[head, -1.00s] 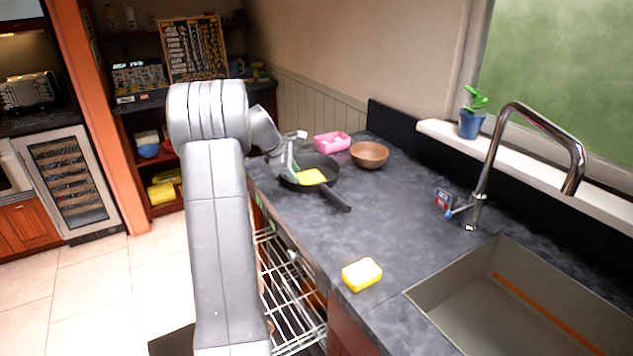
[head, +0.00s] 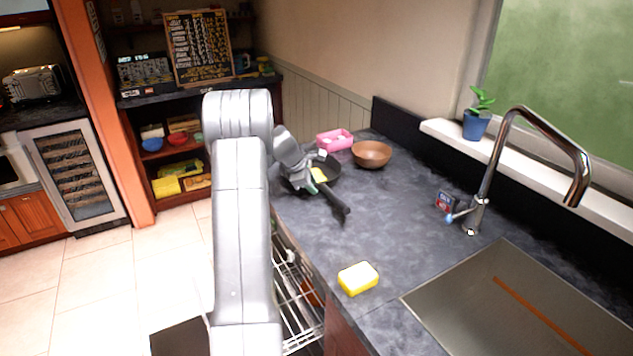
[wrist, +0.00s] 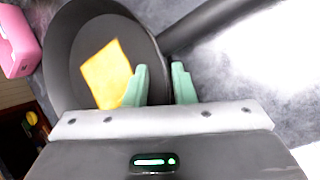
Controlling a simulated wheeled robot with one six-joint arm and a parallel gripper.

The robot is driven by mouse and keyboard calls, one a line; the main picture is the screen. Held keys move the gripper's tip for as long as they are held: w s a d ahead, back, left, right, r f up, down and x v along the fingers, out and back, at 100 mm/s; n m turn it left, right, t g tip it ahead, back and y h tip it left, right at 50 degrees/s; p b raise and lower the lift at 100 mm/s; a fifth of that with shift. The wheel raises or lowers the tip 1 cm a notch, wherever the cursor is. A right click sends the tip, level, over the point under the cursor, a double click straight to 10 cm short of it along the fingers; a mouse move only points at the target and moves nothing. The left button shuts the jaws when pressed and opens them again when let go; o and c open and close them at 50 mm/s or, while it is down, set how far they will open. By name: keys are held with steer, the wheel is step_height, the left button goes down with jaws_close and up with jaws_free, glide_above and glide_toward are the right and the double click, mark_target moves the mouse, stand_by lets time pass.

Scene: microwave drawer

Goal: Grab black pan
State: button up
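The black pan (head: 330,166) sits on the far part of the dark counter, its handle pointing toward the front right. A flat yellow piece lies in it and also shows in the wrist view (wrist: 107,73). My gripper (head: 318,182) is over the pan and partly hides it in the head view. In the wrist view the pan (wrist: 70,55) fills the upper left. My gripper's green fingertips (wrist: 162,84) are apart, one over the pan's inside and one outside its rim, near the handle (wrist: 205,22). Whether they touch the rim is unclear.
A brown bowl (head: 371,154) and a pink container (head: 335,139) stand close behind the pan. A yellow and white sponge (head: 358,278) lies near the counter's front edge. The sink and faucet (head: 490,165) are at right. The middle counter is clear.

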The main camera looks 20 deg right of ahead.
jaws_close()
steer(key=shift+r, duration=0.1)
stand_by(1.1)
